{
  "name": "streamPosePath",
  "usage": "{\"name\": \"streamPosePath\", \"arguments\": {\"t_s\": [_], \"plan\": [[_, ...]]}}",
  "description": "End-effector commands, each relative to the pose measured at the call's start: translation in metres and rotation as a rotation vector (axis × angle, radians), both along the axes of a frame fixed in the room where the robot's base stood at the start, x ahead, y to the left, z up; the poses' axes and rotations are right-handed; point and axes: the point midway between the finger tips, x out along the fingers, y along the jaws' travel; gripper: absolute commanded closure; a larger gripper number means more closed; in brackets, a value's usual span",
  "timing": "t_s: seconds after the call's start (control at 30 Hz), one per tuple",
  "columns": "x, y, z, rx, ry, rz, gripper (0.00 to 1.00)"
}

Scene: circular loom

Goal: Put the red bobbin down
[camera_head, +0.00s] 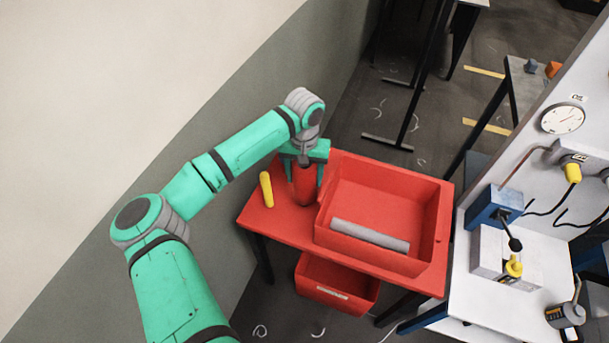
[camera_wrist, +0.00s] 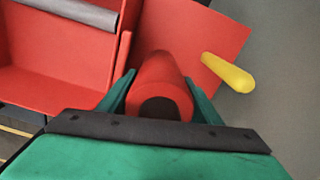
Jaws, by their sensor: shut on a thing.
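The red bobbin (camera_head: 304,187) is upright at the left part of the red table, just left of the red tray. It also shows in the wrist view (camera_wrist: 161,80), end-on with a dark hollow, between the two green fingers. My gripper (camera_head: 305,160) is shut on the bobbin from above; the gripper also shows in the wrist view (camera_wrist: 160,98). The bobbin's lower end looks close to the red tabletop (camera_head: 262,213), but I cannot tell whether it touches.
A yellow cylinder (camera_head: 266,189) is on the tabletop left of the bobbin. The red tray (camera_head: 323,229) holds a grey tube (camera_head: 370,235). A red bin (camera_head: 336,286) is under the table. A white bench (camera_head: 468,297) with a blue device (camera_head: 494,205) is at right. A wall is at left.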

Motion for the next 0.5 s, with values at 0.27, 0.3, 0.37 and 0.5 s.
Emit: {"name": "streamPosePath", "arguments": {"t_s": [0.27,0.3,0.37,0.5], "plan": [[0.0,-0.0001,-0.0021,0.0,0.0,0.0,0.37],[0.0,-0.0001,-0.002,0.0,0.0,0.0,0.34],[0.0,-0.0001,-0.0019,0.0,0.0,0.0,0.34],[0.0,0.0001,-0.0018,0.0,0.0,0.0,0.34]]}}
